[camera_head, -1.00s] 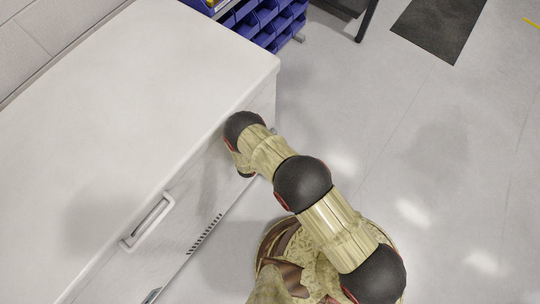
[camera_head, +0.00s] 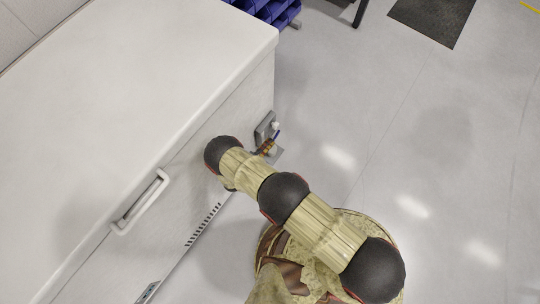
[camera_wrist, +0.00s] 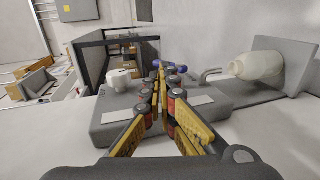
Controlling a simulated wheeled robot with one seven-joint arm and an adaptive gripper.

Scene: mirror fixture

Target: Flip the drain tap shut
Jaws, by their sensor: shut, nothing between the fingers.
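The drain tap (camera_head: 268,148) shows as a small brass-coloured fitting low on the freezer's side, with a blue part beside it, against a grey plate (camera_head: 264,129). In the wrist view a blue lever (camera_wrist: 178,69) lies just beyond my gripper (camera_wrist: 160,68). The gripper's yellow-and-black fingers are shut and empty, pointing towards the lever. The fingers cover part of the lever and the tap body, so I cannot tell whether they touch. In the head view my gripper is hidden by my arm.
The white chest freezer (camera_head: 120,90) fills the left, with a handle (camera_head: 141,203) on its front. In the wrist view a grey block (camera_wrist: 205,100) lies under the fingers, and a pale cylinder (camera_wrist: 255,66) sticks out at right. The floor (camera_head: 400,140) at right is clear.

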